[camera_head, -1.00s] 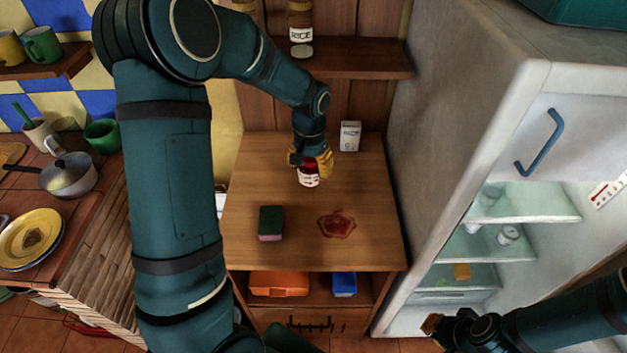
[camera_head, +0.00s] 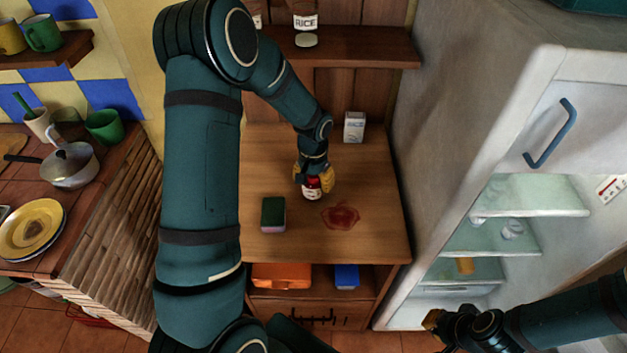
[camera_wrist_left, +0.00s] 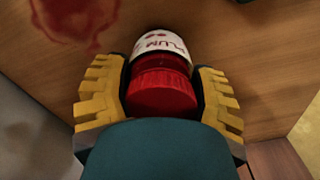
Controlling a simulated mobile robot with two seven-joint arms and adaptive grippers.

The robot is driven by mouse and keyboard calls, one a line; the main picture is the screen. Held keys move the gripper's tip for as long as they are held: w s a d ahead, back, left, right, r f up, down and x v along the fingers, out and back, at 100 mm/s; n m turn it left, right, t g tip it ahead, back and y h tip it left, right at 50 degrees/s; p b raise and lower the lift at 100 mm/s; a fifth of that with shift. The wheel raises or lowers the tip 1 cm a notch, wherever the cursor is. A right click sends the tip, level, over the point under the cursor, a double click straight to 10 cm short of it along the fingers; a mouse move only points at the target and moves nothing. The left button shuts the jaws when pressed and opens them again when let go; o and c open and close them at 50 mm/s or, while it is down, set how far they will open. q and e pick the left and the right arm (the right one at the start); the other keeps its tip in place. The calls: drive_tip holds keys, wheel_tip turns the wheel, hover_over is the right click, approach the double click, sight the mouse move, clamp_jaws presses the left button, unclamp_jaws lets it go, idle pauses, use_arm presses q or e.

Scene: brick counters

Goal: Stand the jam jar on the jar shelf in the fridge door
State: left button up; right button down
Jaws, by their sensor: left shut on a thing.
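The jam jar (camera_head: 312,191) has a red lid and a white label; the wrist view shows the jar (camera_wrist_left: 163,88) with "PLUM" on the label. My left gripper (camera_head: 314,180) is shut on it, with a yellow finger on each side, over the wooden counter. I cannot tell whether the jar's base touches the wood. The fridge (camera_head: 450,150) stands open at the right, its inner shelves (camera_head: 500,240) showing. I cannot make out the door's jar shelf. My right gripper (camera_head: 436,321) is low at the right, in front of the fridge; its opening is unclear.
A red stain (camera_head: 341,215) and a green and pink sponge (camera_head: 273,214) lie on the counter (camera_head: 375,240). A white carton (camera_head: 354,127) stands at the back. A wall shelf (camera_head: 360,52) hangs above. The fridge side borders the counter's right.

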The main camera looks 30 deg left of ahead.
use_arm(q)
drive_tip(key=shift+f, duration=0.1)
drive_tip(key=o, duration=1.3)
